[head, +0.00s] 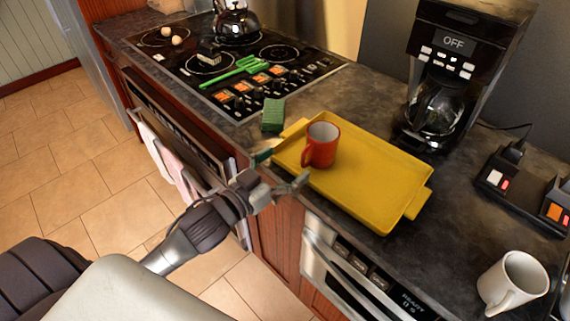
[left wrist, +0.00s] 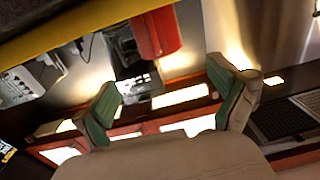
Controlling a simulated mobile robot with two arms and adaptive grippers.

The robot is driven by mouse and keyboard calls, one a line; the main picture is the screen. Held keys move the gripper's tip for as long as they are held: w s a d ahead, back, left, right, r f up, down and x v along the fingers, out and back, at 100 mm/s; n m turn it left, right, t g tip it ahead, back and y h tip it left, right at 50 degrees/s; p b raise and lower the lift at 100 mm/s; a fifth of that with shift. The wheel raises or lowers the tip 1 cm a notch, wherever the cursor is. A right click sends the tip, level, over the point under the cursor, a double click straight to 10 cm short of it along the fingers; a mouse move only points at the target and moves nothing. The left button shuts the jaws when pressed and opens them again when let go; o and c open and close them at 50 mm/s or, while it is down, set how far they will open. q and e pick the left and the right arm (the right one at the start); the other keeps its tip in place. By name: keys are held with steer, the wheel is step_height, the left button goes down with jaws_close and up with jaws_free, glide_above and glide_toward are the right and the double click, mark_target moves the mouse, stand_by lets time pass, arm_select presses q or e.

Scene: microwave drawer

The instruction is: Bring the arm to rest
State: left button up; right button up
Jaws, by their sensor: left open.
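My left gripper (head: 281,171) is open and empty in the head view. It is at the counter's front edge, beside the near left corner of the yellow tray (head: 372,193). In the left wrist view its two green-padded fingers (left wrist: 172,108) are spread apart with nothing between them. A red mug (head: 321,146) stands upright on the tray's left part, a little beyond the gripper. The mug also shows in the left wrist view (left wrist: 157,32). My right gripper is in neither view.
A green sponge (head: 273,115) lies left of the tray, near the stovetop (head: 222,62). A coffee maker (head: 452,75) stands behind the tray. A white mug (head: 513,282) is at the lower right. The microwave drawer (head: 345,270) is below the counter. Open floor (head: 90,150) lies to the left.

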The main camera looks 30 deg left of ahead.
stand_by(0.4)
arm_select(q)
steer(key=s+a+f+n+g+y, duration=0.15)
steer(key=s+f+g+y, duration=0.35)
steer(key=f, duration=0.6)
steer(key=s+d+f+g, duration=0.1)
steer(key=s+f+g, duration=0.3)
steer(key=s, duration=0.4)
steer(key=s+d+f+g, duration=0.1)
steer(key=s+f+g, duration=0.25)
steer(key=s, duration=0.45)
step_height(320, 180, down, 27)
steer(key=s+g, duration=0.2)
steer(key=g, duration=0.1)
steer(key=s+a+f, duration=0.3)
steer(key=s+f, duration=1.2)
steer(key=s, duration=0.1)
steer(key=shift+s+g, duration=0.3)
steer(key=shift+g, duration=0.05)
